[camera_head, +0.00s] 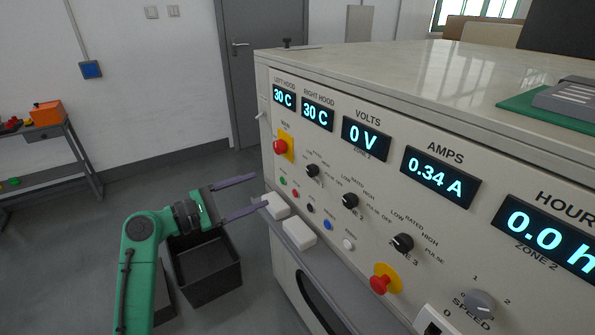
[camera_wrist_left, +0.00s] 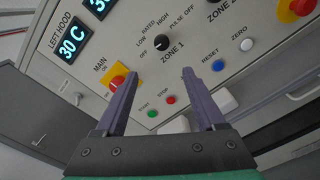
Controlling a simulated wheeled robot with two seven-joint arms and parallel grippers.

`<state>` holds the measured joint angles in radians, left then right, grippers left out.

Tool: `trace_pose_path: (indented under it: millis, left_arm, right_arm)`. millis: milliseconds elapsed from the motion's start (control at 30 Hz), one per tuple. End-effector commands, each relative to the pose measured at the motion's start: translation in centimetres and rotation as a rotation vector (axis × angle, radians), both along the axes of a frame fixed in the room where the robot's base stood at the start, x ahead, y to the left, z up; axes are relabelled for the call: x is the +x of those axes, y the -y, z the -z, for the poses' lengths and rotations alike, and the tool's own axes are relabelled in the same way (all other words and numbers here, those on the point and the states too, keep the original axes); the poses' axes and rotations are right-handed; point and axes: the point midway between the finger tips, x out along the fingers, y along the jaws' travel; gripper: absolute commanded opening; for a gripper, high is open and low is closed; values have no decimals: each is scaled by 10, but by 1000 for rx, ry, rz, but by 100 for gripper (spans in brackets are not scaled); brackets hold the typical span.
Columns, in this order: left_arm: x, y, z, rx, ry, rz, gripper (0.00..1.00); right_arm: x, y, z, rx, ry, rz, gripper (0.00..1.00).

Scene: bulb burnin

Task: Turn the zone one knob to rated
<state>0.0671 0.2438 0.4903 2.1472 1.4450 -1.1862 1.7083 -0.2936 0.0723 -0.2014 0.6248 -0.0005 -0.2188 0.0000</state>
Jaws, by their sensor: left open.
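The zone one knob (camera_head: 312,170) is a small black round knob on the white panel, below the left and right hood displays. It also shows in the left wrist view (camera_wrist_left: 162,43), above the ZONE 1 label, with OFF, LOW, RATED, HIGH and PULSE printed around it. Its pointer is too small to read surely. My left gripper (camera_head: 259,190) is open and empty, just left of the panel and apart from the knob. In the left wrist view its two purple fingers (camera_wrist_left: 160,74) point at the panel, with the knob beyond and between their tips. My right gripper is not in view.
The zone 2 (camera_head: 350,201) and zone 3 (camera_head: 403,243) knobs are to the right. A shelf with white blocks (camera_head: 299,234) juts out below.

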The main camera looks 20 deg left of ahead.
Motion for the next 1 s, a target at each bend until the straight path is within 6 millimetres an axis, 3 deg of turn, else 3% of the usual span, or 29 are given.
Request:
trace_pose_path:
  millis: [233, 500, 667, 900, 967, 1000]
  left_arm:
    - [42, 35, -3, -2, 1, 0, 72]
    - [94, 78, -1, -2, -1, -2, 72]
    - [108, 89, 1, 1, -1, -3, 72]
    - [109, 90, 2, 2, -1, -3, 72]
    - [109, 90, 2, 2, -1, -3, 52]
    - [109, 90, 2, 2, -1, -3, 37]
  right_arm:
    - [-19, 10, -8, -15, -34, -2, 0]
    - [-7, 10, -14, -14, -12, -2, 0]
    - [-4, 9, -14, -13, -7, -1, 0]
    - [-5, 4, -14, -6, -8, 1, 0]
    - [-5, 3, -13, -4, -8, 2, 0]
    - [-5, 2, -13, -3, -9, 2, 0]
